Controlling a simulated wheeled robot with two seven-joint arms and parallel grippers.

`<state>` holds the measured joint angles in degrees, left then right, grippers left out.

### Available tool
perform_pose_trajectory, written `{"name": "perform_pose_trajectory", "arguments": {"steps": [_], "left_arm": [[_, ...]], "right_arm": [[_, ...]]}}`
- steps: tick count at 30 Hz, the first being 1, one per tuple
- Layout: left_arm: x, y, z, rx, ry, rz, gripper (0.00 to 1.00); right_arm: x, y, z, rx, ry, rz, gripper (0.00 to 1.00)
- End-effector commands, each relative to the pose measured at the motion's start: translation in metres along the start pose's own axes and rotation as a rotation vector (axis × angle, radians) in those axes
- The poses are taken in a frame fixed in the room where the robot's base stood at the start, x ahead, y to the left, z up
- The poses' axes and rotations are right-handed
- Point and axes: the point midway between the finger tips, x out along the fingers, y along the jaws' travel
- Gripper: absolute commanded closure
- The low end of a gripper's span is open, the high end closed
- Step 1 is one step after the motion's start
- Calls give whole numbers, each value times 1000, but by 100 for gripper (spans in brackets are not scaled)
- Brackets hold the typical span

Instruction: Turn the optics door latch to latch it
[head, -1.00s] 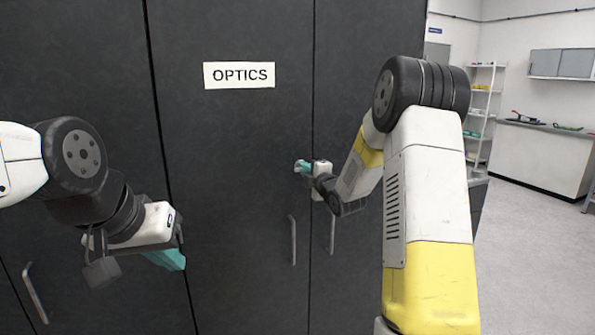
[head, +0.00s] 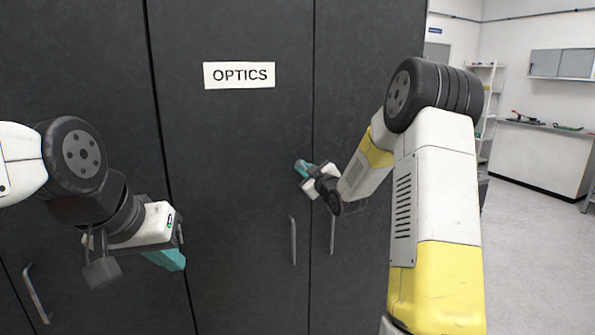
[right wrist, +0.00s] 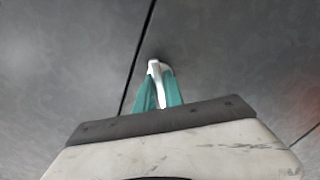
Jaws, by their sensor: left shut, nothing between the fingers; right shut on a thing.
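The optics door (head: 235,135) is a dark grey cabinet panel with a white "OPTICS" label (head: 239,75). The latch (right wrist: 154,66) shows in the right wrist view as a small light metal piece beside the dark door seam. My right gripper (head: 301,167) has its teal fingers shut on the latch near the door's right edge; they also show in the right wrist view (right wrist: 158,88). In the head view the fingers hide most of the latch. My left gripper (head: 168,260) is shut and empty, low in front of the panels at the left.
Vertical bar handles stand below my right gripper, one on the optics door (head: 293,240) and one on the panel to its right (head: 332,235). Another handle (head: 35,293) is at lower left. Open floor (head: 535,235) and a bench (head: 545,160) lie to the right.

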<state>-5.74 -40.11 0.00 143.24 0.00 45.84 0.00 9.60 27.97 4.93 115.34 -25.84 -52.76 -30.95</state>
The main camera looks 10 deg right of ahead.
Motion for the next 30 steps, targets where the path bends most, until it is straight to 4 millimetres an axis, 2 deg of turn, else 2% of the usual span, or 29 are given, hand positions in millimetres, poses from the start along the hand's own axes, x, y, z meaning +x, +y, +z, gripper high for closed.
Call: {"name": "perform_pose_trajectory", "arguments": {"steps": [15, 30], "left_arm": [[0, 0, 0, 0, 0, 0, 100], [0, 0, 0, 0, 0, 0, 100]], "right_arm": [[0, 0, 2, 427, -4, -1, 100], [0, -1, 2, 579, -4, -1, 100]]}}
